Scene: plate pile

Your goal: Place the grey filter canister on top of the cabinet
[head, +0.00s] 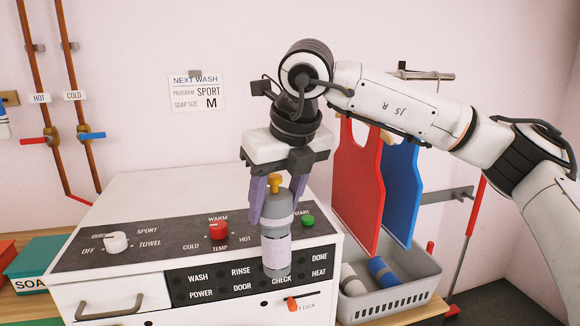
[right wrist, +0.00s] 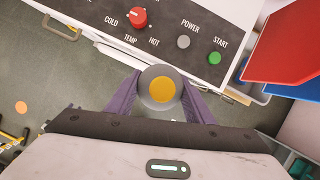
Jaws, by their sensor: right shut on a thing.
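The grey filter canister (head: 276,250) has a yellow cap and light bands. It hangs upright between the purple fingers of my right gripper (head: 273,205), which is shut on it. In the head view it overlaps the front control panel of the white cabinet (head: 150,200). The right wrist view shows the canister's yellow top (right wrist: 161,90) between the fingers, beyond the cabinet's front edge and over the floor. The cabinet's flat white top is bare behind the sloped knob panel. My left gripper is not in view.
A grey basket (head: 395,293) with a blue and a white canister stands right of the cabinet. Red (head: 358,185) and blue (head: 399,190) boards hang above it. Teal and red boxes (head: 35,262) stand at left. Pipes run up the left wall.

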